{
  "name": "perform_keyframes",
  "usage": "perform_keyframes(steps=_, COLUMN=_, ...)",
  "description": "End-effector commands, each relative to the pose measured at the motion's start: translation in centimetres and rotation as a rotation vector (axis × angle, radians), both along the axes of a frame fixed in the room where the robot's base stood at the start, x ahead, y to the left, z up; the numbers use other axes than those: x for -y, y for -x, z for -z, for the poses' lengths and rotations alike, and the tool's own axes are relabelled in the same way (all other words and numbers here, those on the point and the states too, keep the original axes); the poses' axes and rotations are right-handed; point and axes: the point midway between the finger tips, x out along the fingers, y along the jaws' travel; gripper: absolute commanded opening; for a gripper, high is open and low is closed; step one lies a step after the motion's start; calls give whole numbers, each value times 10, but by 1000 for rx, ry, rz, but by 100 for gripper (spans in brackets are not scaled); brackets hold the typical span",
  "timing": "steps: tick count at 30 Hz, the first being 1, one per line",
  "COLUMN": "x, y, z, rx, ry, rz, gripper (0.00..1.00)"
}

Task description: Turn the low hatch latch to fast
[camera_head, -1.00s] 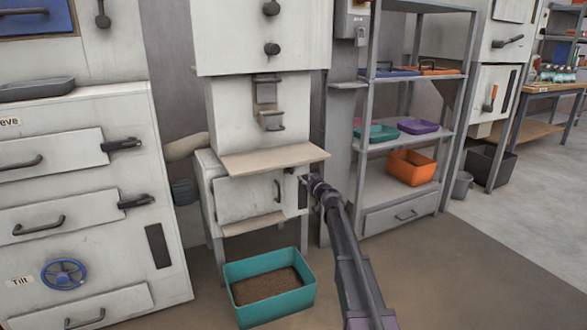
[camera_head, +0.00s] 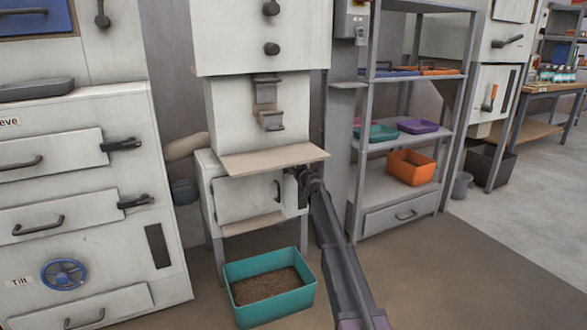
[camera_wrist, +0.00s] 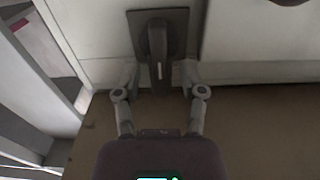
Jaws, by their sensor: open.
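The low hatch (camera_head: 243,199) is the small pale door under the beige ledge of the bagger, and it looks closed. The hatch latch (camera_wrist: 157,42) shows in the wrist view as a dark square plate with a lever that points down toward me. In the head view my gripper hides most of the latch. My gripper (camera_wrist: 160,78) is open, with one finger on each side of the lever's lower part. I cannot tell whether either finger touches it. My gripper also shows at the hatch's right side in the head view (camera_head: 298,177).
A teal bin (camera_head: 262,310) of brown pellets stands on the floor below the hatch. The beige ledge (camera_head: 272,159) juts out just above my gripper. A grey shelf rack (camera_head: 357,200) stands close on the right.

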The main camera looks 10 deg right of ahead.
Motion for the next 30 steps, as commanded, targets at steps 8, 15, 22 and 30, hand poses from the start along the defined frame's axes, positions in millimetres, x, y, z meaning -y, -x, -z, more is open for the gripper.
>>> perform_keyframes(steps=8, x=0, y=0, z=0, rx=0, ry=0, rz=0, gripper=47)
perform_keyframes(steps=15, x=0, y=0, z=0, rx=0, ry=0, rz=0, gripper=0)
perform_keyframes(steps=22, x=0, y=0, z=0, rx=1, ry=4, rz=0, gripper=0)
perform_keyframes(steps=30, x=-2, y=0, z=0, rx=19, ry=57, rz=0, gripper=0)
